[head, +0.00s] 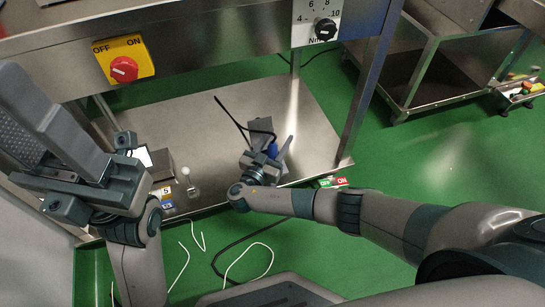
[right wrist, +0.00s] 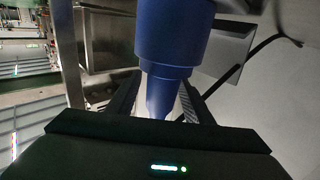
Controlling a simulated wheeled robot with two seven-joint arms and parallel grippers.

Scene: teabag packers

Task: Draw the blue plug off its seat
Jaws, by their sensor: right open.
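The blue plug (head: 273,151) shows as a small patch above the lower steel shelf in the head view, partly hidden by my right gripper (head: 278,146). In the right wrist view the plug (right wrist: 172,45) is a large blue cylinder narrowing to a thinner end. That narrow end lies between the fingers of my open right gripper (right wrist: 160,98); I cannot tell whether either finger touches it. The plug's seat is not clearly visible. My left gripper (head: 50,118) is raised at the left of the head view, side-on, its opening hidden.
The steel shelf (head: 210,110) is framed by posts. A black cable (head: 232,118) rises near my right gripper. A grey box (head: 158,165) stands left on the shelf. Above are a red rotary switch (head: 124,68) and a black dial (head: 325,29). White cords (head: 250,262) lie on the green floor.

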